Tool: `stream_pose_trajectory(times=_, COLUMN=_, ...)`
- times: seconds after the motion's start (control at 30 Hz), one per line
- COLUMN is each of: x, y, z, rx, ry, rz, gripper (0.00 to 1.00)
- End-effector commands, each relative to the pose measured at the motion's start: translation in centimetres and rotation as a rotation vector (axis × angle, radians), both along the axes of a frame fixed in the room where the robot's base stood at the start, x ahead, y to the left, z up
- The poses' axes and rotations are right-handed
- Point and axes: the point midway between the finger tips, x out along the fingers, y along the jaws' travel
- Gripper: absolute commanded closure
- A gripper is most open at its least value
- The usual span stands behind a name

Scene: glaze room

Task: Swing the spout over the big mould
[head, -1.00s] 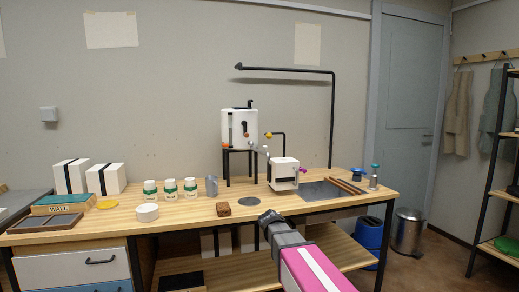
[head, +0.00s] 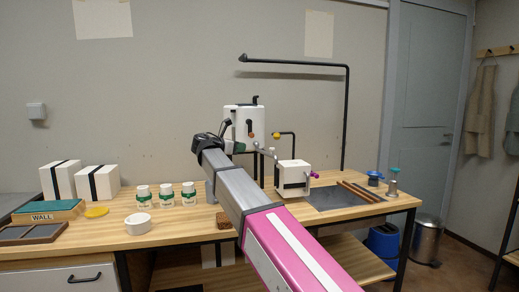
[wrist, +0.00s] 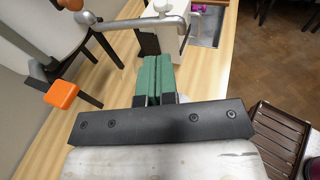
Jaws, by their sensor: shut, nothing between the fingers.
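The grey metal spout (wrist: 130,22) crosses the top of the wrist view from a ball joint by the white tank (wrist: 30,25) and bends at its other end. In the head view a short part of the spout (head: 264,152) shows right of the tank (head: 247,122). My gripper (wrist: 152,62) is shut and empty, its green fingers just short of the spout in the wrist view; I cannot tell if they touch it. A white block with a black band (head: 293,173) stands right of the tank. Two more banded white blocks (head: 60,181) (head: 98,182) stand at the left; the big mould's identity is unclear.
An orange knob (wrist: 62,93) is left of my fingers. A black pipe with a yellow end (head: 277,135) stands behind the spout. A tall black pipe (head: 346,120) rises behind.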

Motion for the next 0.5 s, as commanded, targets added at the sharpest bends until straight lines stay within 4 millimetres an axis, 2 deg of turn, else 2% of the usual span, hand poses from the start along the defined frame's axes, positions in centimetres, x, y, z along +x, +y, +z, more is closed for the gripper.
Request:
stream_pose_trajectory(times=0.17, x=1.2, y=-1.6, z=-0.4, rx=0.001, ry=0.001, rz=-0.001, gripper=1.00)
stream_pose_trajectory(times=0.5, x=5.1, y=-6.5, z=-1.4, rx=0.002, ry=-0.001, rz=-0.002, gripper=1.00)
